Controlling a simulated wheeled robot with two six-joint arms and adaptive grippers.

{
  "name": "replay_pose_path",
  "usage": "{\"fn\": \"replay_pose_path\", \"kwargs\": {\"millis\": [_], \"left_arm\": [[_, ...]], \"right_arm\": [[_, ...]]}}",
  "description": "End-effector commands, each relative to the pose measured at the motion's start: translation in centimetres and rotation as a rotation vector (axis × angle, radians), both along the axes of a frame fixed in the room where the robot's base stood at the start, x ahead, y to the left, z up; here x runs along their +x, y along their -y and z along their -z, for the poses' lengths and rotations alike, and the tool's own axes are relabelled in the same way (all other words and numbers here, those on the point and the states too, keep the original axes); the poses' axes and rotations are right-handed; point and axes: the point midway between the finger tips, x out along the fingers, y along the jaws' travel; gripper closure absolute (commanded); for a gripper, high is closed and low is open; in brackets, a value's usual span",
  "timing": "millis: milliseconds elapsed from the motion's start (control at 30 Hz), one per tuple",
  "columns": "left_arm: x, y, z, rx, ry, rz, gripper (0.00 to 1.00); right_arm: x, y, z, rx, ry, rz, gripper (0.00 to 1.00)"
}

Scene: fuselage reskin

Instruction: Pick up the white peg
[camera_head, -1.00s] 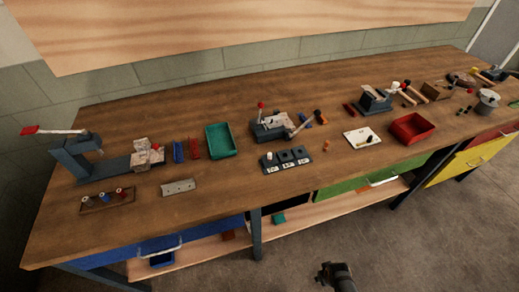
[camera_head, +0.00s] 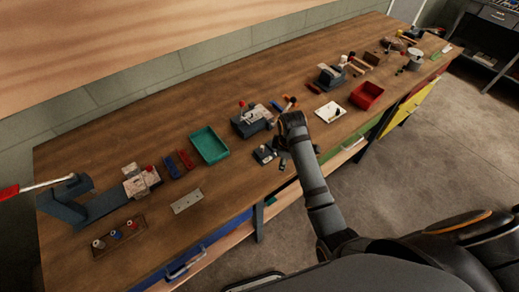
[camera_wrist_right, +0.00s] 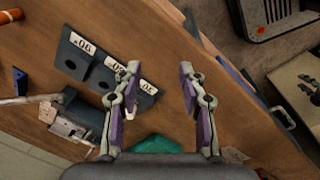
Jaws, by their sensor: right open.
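A white peg (camera_head: 264,147) stands at the left end of a dark block (camera_head: 258,158) with labelled holes, near the table's front edge. My right gripper (camera_head: 283,163) is above the block's right part and hides much of it. In the right wrist view, the block (camera_wrist_right: 88,50) shows its white angle labels and open holes. My right gripper (camera_wrist_right: 158,92) is open and empty, its left finger overlapping the block's near end. A small white bit (camera_wrist_right: 129,114) shows beside that finger; I cannot tell surely whether it is the peg. My left gripper is not in view.
A grey vise (camera_head: 250,122) stands behind the block. A green tray (camera_head: 209,146) lies to its left, a white plate (camera_head: 330,112) and red bin (camera_head: 367,95) to its right. A wooden rack (camera_head: 118,240) with small coloured-top pieces sits front left.

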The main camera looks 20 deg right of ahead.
Motion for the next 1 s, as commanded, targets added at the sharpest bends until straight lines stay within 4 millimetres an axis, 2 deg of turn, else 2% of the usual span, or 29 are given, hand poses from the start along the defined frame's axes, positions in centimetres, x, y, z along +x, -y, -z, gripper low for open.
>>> {"fn": "replay_pose_path", "kwargs": {"millis": [33,233,400,500,667,833,1000], "left_arm": [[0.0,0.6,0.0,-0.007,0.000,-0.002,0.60],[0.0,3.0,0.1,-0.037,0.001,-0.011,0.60],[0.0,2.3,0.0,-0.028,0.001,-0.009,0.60],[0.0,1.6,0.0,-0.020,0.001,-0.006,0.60],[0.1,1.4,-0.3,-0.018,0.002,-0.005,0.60],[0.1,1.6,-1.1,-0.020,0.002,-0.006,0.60],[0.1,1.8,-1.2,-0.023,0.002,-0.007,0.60]], "right_arm": [[1.4,-0.5,-0.8,0.000,-0.011,-0.064,0.59],[6.3,-2.7,-4.4,-0.006,-0.075,-0.398,0.59],[9.2,-4.4,-7.9,-0.008,-0.122,-0.660,0.59],[9.6,-4.7,-8.6,-0.009,-0.134,-0.719,0.59],[9.6,-4.7,-8.0,-0.009,-0.137,-0.726,0.59],[9.6,-4.7,-5.0,-0.008,-0.137,-0.725,0.59],[9.6,-4.7,-3.4,-0.008,-0.134,-0.724,0.59]]}}
